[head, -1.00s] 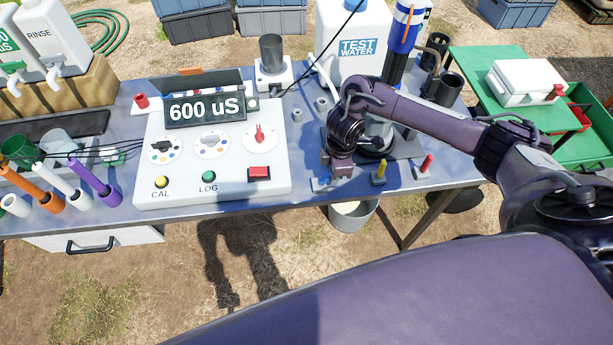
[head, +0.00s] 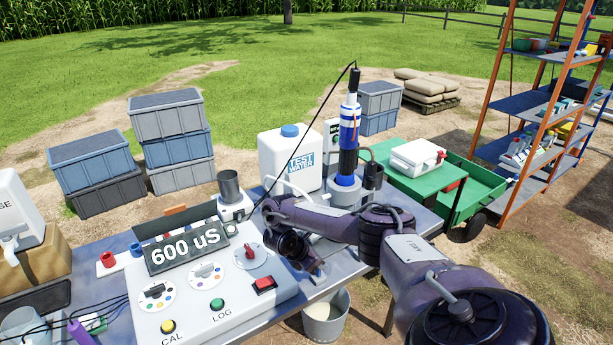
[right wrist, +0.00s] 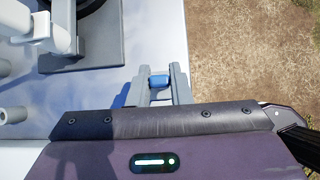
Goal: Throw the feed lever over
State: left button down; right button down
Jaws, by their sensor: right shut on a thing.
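In the right wrist view a small blue lever grip (right wrist: 158,81) sits between the two grey fingers of my right gripper (right wrist: 160,92), near the table's edge. The fingers are shut on it. In the head view my right gripper (head: 317,277) is low at the table's front edge, right of the meter panel. My own arm hides most of the lever and its base there, and no label on it can be read. My left gripper is in neither current view.
The white meter panel (head: 222,298) reads 600 uS. The test water jug (head: 290,165) and a blue-and-white cylinder (head: 348,135) stand behind my right arm. A bucket (head: 325,318) is below the table edge. A green cart (head: 455,195) stands at right.

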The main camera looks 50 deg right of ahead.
jog(key=shift+w+a, duration=0.1)
pick_arm(q)
jog(key=shift+a+f, duration=0.1)
jog(key=shift+f, duration=0.05)
pick_arm(e)
jog(key=c, duration=1.7)
grip_release()
jog(key=o, duration=0.4)
pick_arm(q)
jog(key=shift+a, duration=0.2)
